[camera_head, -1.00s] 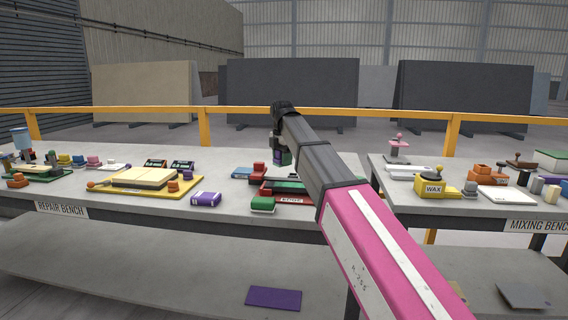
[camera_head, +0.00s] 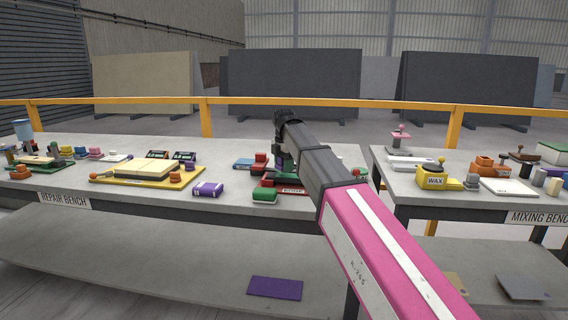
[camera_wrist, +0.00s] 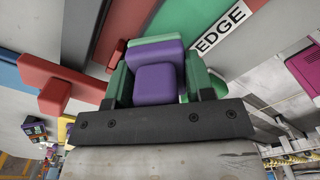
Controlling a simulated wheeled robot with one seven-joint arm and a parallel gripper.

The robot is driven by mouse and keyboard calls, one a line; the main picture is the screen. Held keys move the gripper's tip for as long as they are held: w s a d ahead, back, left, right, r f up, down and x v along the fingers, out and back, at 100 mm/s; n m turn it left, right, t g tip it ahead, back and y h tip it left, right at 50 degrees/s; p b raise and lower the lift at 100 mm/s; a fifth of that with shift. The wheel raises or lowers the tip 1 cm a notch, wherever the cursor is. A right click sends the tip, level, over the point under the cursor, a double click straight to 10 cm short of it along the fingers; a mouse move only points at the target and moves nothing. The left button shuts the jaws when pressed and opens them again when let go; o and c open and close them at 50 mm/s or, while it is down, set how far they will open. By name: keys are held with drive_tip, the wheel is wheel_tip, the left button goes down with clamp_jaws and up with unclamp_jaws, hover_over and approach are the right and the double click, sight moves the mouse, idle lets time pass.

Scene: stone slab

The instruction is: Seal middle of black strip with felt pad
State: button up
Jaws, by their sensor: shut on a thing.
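My gripper (camera_wrist: 158,85) is shut on a purple block, which I take to be the felt pad (camera_wrist: 155,82). Its green fingers stand on either side of the pad. In the wrist view the pad is over a red and green work piece with a white label reading EDGE. In the head view the red holder (camera_head: 262,183) is on the bench below my gripper, partly hidden by my arm. I cannot make out the black strip clearly, nor whether the pad touches it.
A red block (camera_wrist: 54,96) is close to the left of my gripper in the wrist view. A green block (camera_head: 265,195) and a purple box (camera_head: 208,189) are near the holder's front left. A yellow tray (camera_head: 105,178) is farther left; a yellow WAX box (camera_head: 431,181) is on the right bench.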

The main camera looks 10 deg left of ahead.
drive_tip(key=shift+f, duration=1)
idle(0.7)
drive_tip(key=shift+d+r, duration=0.1)
drive_tip(key=shift+d, duration=0.3)
drive_tip(key=shift+a+f, duration=0.3)
drive_tip(key=shift+a, duration=0.1)
drive_tip(key=shift+c, duration=0.4)
drive_tip(key=shift+a+r, duration=0.15)
drive_tip(key=shift+r, duration=2.9)
